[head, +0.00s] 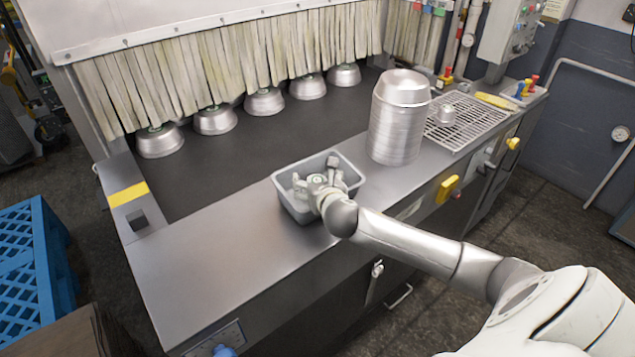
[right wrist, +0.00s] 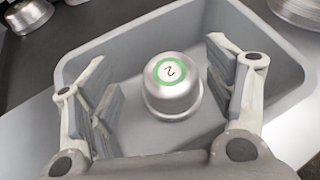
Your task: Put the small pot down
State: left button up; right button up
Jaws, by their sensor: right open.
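The small pot (right wrist: 174,98) is silver metal with a green ring and a "2" on its upward face. In the right wrist view it sits inside a grey bin (right wrist: 288,85), seemingly on the bin floor. In the head view the bin (head: 283,200) stands on the metal counter, and my gripper mostly hides what is in it. My right gripper (head: 325,183) is over the bin, pointing down. Its fingers are spread on either side of the pot, with gaps visible between them and the pot. My left gripper is not in view.
A tall stack of metal pans (head: 395,130) stands right of the bin. Several upturned pans (head: 264,102) line the dark belt under a strip curtain (head: 200,75). The counter (head: 215,245) left of the bin is clear.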

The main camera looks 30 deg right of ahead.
jog(key=shift+s+r, duration=0.1)
jog(key=shift+r, duration=0.2)
jog(key=b+v, duration=0.1)
jog(key=v, duration=1)
jog(key=shift+s+r, duration=0.25)
jog(key=shift+r, duration=0.2)
